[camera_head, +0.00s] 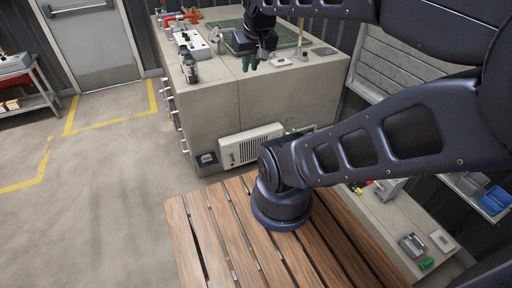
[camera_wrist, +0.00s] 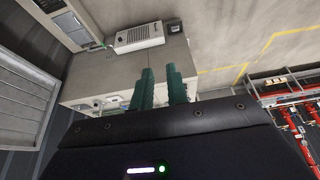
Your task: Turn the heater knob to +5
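A white heater (camera_head: 250,146) with a slatted grille is mounted low on the front of the beige cabinet. It also shows in the wrist view (camera_wrist: 139,37), beyond my fingers. Its knob is too small to make out, so its setting cannot be read. My gripper (camera_head: 250,62) has green fingers and is above the cabinet top, well apart from the heater. In the wrist view my gripper (camera_wrist: 160,75) shows a gap between its two fingers, with nothing held in it.
A small dark box (camera_head: 207,158) is on the cabinet front left of the heater. Bottles (camera_head: 189,69) and a white device (camera_head: 191,43) stand on the cabinet top (camera_head: 215,82). A wooden slatted surface (camera_head: 225,240) lies in front. The floor at left is clear.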

